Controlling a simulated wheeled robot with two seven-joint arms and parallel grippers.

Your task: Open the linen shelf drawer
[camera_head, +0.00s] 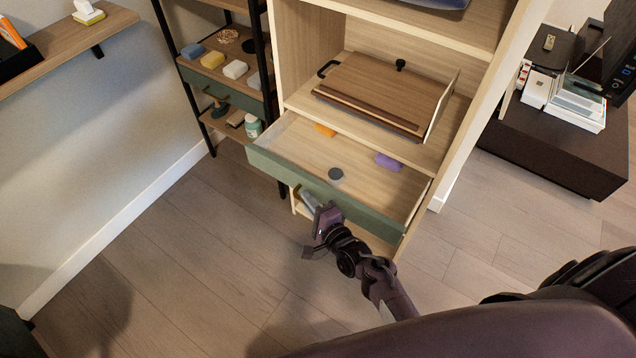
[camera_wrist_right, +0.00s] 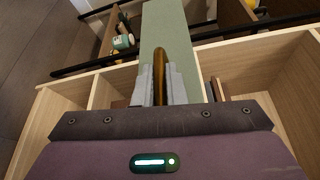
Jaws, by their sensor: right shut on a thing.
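The drawer (camera_head: 270,166) with the green front belongs to the light wood shelf unit (camera_head: 450,110) and stands pulled out, its inside showing. An orange item (camera_head: 325,130), a purple item (camera_head: 388,162) and a dark round item (camera_head: 335,174) lie in it. My right gripper (camera_head: 309,198) is at the drawer's front face. In the right wrist view, its fingers (camera_wrist_right: 160,85) are shut on the brass-coloured drawer handle (camera_wrist_right: 159,66), against the green front (camera_wrist_right: 172,28). My left gripper is not in view.
A black-framed rack (camera_head: 266,60) with sponges, soaps and another green drawer stands to the left. A wooden box with a sloping lid (camera_head: 385,88) sits on the shelf above the open drawer. A dark low cabinet (camera_head: 550,150) is at the right. The floor (camera_head: 180,260) in front is clear.

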